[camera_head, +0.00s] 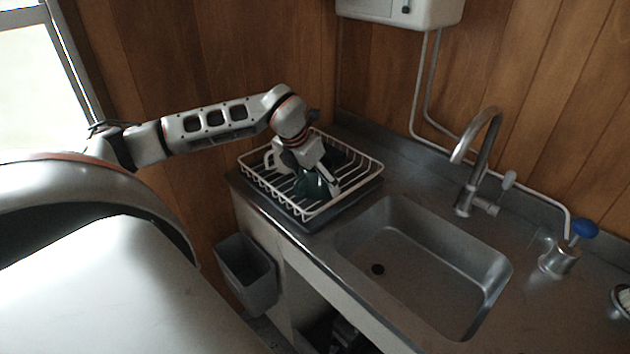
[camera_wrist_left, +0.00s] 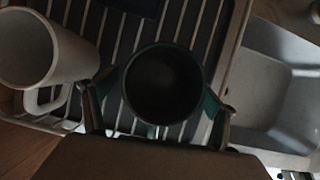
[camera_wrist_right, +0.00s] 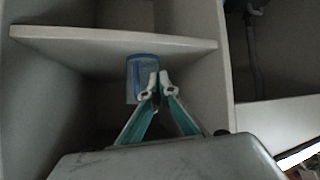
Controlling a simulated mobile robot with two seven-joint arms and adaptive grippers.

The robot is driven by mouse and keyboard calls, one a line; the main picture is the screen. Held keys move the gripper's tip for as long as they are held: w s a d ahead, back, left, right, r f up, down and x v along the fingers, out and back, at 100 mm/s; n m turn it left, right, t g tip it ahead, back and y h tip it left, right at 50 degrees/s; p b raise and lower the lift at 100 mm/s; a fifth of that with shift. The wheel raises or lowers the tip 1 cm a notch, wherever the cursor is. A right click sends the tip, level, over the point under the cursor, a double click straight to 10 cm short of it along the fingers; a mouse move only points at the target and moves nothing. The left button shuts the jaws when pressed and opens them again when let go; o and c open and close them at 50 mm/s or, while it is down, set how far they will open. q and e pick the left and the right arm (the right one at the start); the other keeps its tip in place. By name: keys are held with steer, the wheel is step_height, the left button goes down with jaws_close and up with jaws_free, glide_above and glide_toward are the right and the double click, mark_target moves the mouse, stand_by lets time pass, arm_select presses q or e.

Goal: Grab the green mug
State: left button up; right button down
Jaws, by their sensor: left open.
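The green mug (camera_head: 310,186) stands in the white dish rack on the counter, partly hidden by my left gripper (camera_head: 318,180). In the left wrist view I look down into the dark opening of the green mug (camera_wrist_left: 163,84). My left gripper (camera_wrist_left: 158,103) is open, with one finger on each side of the mug. I cannot tell whether the fingers touch it. My right gripper (camera_wrist_right: 157,92) shows only in the right wrist view, its fingertips close together, with nothing seen between them.
The sink (camera_head: 430,262) and tap (camera_head: 482,150) are to the right. In the right wrist view, a blue object (camera_wrist_right: 135,75) is beyond the fingers, inside a shelved cabinet (camera_wrist_right: 110,38).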

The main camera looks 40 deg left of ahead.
arm_select(q)
steer(key=shift+r, duration=0.1)
steer(key=c, duration=1.4)
